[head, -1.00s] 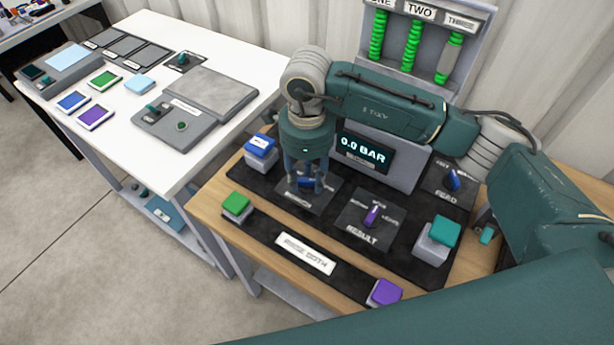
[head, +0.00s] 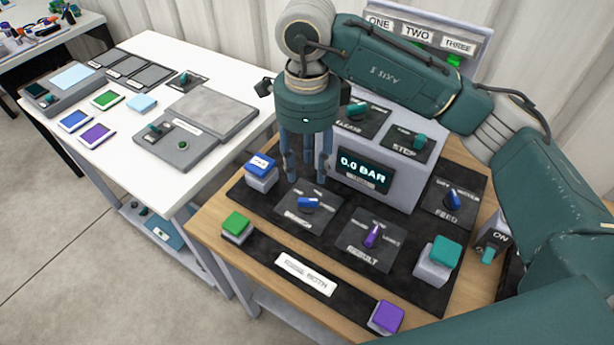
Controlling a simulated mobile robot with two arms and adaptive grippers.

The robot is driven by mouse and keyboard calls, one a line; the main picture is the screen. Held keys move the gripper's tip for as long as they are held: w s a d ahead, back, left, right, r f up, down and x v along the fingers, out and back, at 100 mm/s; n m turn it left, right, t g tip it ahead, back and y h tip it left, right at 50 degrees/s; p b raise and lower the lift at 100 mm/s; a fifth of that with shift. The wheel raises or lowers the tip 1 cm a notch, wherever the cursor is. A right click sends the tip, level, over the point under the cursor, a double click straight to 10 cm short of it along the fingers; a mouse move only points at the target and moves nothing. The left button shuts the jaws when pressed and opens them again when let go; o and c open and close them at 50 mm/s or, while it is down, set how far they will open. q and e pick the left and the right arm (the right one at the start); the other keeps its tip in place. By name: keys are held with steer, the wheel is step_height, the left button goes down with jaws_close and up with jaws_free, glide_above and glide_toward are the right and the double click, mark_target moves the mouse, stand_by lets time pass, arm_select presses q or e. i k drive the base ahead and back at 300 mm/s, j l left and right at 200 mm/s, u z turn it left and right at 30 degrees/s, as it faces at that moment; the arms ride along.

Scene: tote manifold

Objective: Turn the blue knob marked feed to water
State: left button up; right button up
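The blue feed knob (head: 453,201) sits on a dark plate marked FEED at the right of the console. It is tilted, its upper end leaning to the left; the small position labels above it are hard to read. My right gripper (head: 307,172) points down above the left part of the console, well left of the feed knob. Its fingers are apart with nothing between them. Another blue knob (head: 309,203) is just below its fingertips, apart from them. My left gripper is not in view.
The grey display box (head: 395,177) reading 0.0 BAR rises behind. A white table (head: 150,65) is at left.

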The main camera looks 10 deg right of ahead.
mark_target(452, 202)
steer(key=k, duration=1.5)
